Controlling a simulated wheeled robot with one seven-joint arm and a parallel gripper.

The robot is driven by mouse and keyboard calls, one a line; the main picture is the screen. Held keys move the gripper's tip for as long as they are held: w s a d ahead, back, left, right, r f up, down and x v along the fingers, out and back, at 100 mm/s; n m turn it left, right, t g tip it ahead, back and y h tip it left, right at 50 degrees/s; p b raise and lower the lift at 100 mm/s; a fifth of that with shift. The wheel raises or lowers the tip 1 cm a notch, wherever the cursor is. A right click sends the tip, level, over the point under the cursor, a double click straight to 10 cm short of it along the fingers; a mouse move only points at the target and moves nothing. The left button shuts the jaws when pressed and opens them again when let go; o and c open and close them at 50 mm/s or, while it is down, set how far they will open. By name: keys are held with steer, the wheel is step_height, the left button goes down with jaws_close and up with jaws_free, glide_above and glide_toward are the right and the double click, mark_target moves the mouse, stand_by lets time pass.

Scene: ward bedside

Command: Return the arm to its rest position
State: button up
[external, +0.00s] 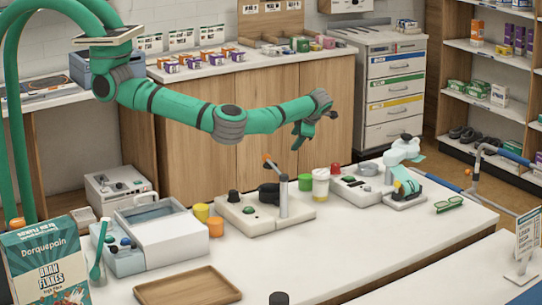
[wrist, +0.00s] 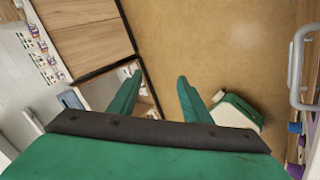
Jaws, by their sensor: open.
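My gripper (external: 301,131) hangs in the air at the end of my outstretched green arm, above and behind the front worktop in the external view. In the wrist view, the two green fingers of my gripper (wrist: 160,78) stand apart, with nothing between them but the brown floor (wrist: 205,40) far below. My arm reaches from the upper left toward the middle of the room, roughly level with the top of the wooden cabinets. The gripper touches nothing that I can see.
The front worktop (external: 400,235) holds devices, jars, green glasses (external: 449,204) and a wooden tray (external: 187,287). Wooden cabinets (external: 250,105) and a drawer unit (external: 392,90) stand behind the arm. Shelves (external: 488,55) are at right. The air around the gripper looks clear.

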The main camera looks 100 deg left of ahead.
steer(key=s+a+r+g+y, duration=0.4)
steer(key=s+a+y, duration=0.3)
steer(key=s+a, duration=0.55)
steer(key=s+d+r+m+y, duration=0.2)
steer(key=s+r+m+y, duration=0.1)
steer(key=s+r+y, duration=0.5)
steer(key=w+d+f+m+t+h, duration=0.15)
steer(key=d+m+t+h, duration=0.25)
steer(key=d+m+t, duration=0.55)
steer(key=d+f+m+t+h, duration=0.35)
steer(key=d+m+t, duration=0.35)
steer(key=m+t, duration=0.5)
steer(key=w+d+f+m+t+h, duration=0.15)
steer(key=d+m+t+h, duration=0.25)
steer(key=d+m+t, duration=0.6)
steer(key=s+d+f+m+g+h, duration=0.2)
steer(key=s+d+f+h, duration=0.3)
steer(key=s+d, duration=0.5)
steer(key=s+d+f+m+g+h, duration=0.2)
steer(key=s+d+f+g+h, duration=0.3)
steer(key=s+d, duration=0.5)
steer(key=d+f, duration=0.2)
steer(key=d, duration=0.1)
steer(key=shift+s+f+m, duration=0.3)
steer(key=shift+s+m, duration=0.05)
